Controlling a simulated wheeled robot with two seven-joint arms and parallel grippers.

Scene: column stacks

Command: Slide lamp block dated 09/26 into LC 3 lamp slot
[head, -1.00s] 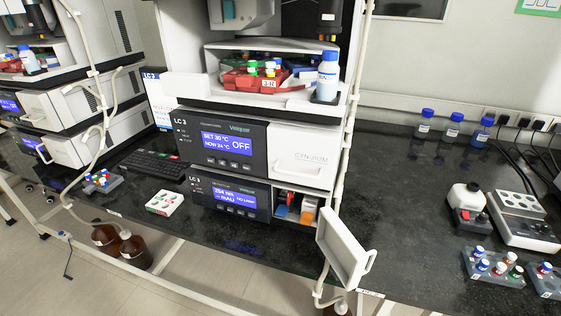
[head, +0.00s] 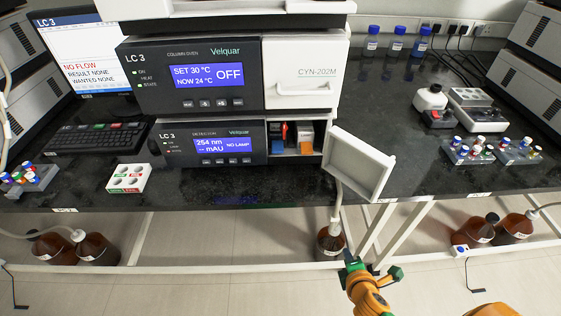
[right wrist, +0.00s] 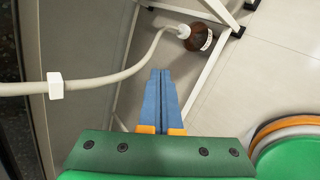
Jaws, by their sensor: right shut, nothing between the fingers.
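The LC 3 detector (head: 185,152) shows 254 nm and NO LAMP on its blue screen. Its front compartment at the right is open, with the white door (head: 358,165) swung out. My right gripper (head: 351,259) is low in front of the bench, below the door. Its blue fingers (right wrist: 161,74) are shut and empty in the right wrist view. My left gripper is out of view.
The column oven (head: 190,75) sits above the detector. A white box (head: 129,178) and vial racks (head: 487,150) stand on the black bench (head: 235,187). Brown bottles (head: 330,243) and white frame bars are under its edge. A hose (right wrist: 105,86) crosses near my right fingers.

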